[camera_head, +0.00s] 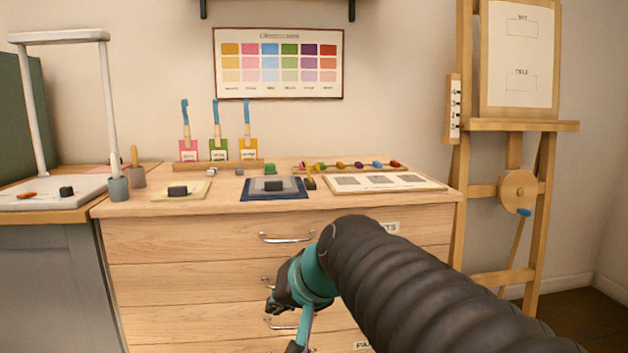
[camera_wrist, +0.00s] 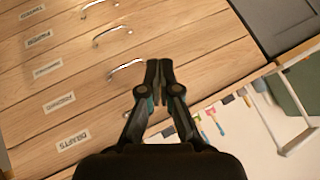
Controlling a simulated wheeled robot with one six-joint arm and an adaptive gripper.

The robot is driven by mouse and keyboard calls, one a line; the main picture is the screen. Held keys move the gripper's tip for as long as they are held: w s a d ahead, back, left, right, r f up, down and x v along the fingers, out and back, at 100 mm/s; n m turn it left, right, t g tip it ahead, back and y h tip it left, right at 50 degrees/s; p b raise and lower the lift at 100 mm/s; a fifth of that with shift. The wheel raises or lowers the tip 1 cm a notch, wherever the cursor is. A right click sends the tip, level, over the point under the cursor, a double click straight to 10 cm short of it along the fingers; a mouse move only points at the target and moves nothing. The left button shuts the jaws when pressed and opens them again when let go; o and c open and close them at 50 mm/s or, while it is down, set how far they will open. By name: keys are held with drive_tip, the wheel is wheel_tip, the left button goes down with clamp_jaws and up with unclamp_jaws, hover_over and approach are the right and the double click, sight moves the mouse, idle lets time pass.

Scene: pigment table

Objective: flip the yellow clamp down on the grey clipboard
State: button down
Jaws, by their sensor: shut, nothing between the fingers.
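A grey clipboard (camera_head: 258,184) lies on a dark blue sheet near the middle of the wooden tabletop, with a dark block on it. A small yellow piece, which looks like the clamp (camera_head: 309,170), stands up at the right of the clipboard, by a dark base. Its exact attachment is too small to tell. My gripper (camera_wrist: 159,66) is shut and empty in the wrist view, in front of the drawer fronts. It is below and in front of the tabletop, apart from the clamp. The clipboard and clamp cannot be made out in the wrist view.
Drawers with metal handles (camera_head: 287,238) are below the tabletop. A pale board with grey panels (camera_head: 428,183) lies to the right of the clamp. A rail with colored pieces (camera_head: 357,166) is behind. A yellowish sheet (camera_head: 163,195) with a dark block lies left. An easel (camera_head: 461,200) stands right.

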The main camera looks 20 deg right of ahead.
drive_tip(key=w+d+r+m+t+b, duration=0.2)
drive_tip(key=w+d+r+m+t, duration=0.25)
drive_tip(key=w, duration=0.55)
drive_tip(key=m+t+h+b, duration=0.3)
drive_tip(key=m+t+b, duration=0.1)
drive_tip(key=m, duration=0.3)
approach(317, 166)
drive_tip(key=s+d, duration=0.3)
drive_tip(key=s, duration=0.1)
drive_tip(key=shift+a+r, duration=0.3)
drive_tip(key=shift+r, duration=0.05)
drive_tip(key=shift+w, duration=0.1)
drive_tip(key=w+p, duration=0.1)
drive_tip(key=w, duration=0.5)
drive_tip(key=w+p, duration=0.1)
drive_tip(key=w, duration=0.3)
drive_tip(key=shift+w+d+f+p, duration=0.15)
drive_tip(key=shift+d+f+p, duration=0.05)
drive_tip(key=shift+f+p, duration=0.15)
drive_tip(key=shift+w+a+f, duration=0.1)
drive_tip(key=shift+a+f, duration=0.05)
drive_tip(key=shift+a, duration=0.45)
drive_tip(key=shift+a+f, duration=0.15)
drive_tip(key=shift+a, duration=0.5)
drive_tip(key=shift+w+a+f, duration=0.2)
drive_tip(key=shift+a+f, duration=0.05)
drive_tip(key=shift+a, duration=0.4)
drive_tip(key=shift+d, duration=0.15)
